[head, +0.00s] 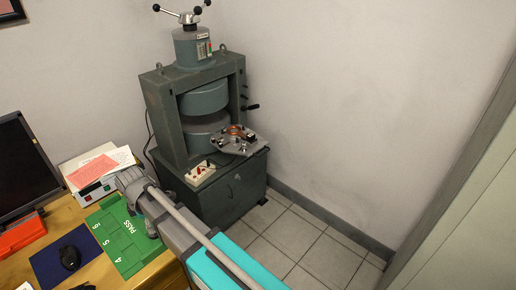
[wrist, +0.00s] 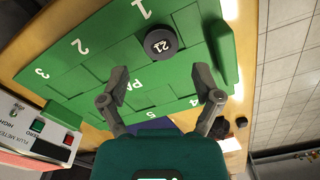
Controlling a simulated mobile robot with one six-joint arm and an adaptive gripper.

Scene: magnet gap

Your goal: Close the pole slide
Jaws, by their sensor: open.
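The magnet (head: 170,120) is a grey-green frame with two round poles and a gap between them, standing on a cabinet in the head view. A grey metal slide plate (head: 243,147) with a copper-coloured round part on it sticks out from the magnet's front right, apparently the pole slide. My gripper (wrist: 160,80) is open and empty in the wrist view, above a green numbered board on the desk. In the head view it is over the desk, apart from the magnet and to the left of the slide. Its fingertips are hard to make out there.
The green board (head: 112,240) lies on the wooden desk; a dark puck marked 21 (wrist: 161,44) sits on it. The tiled floor (head: 300,235) is clear; a pale cabinet (head: 465,190) stands right.

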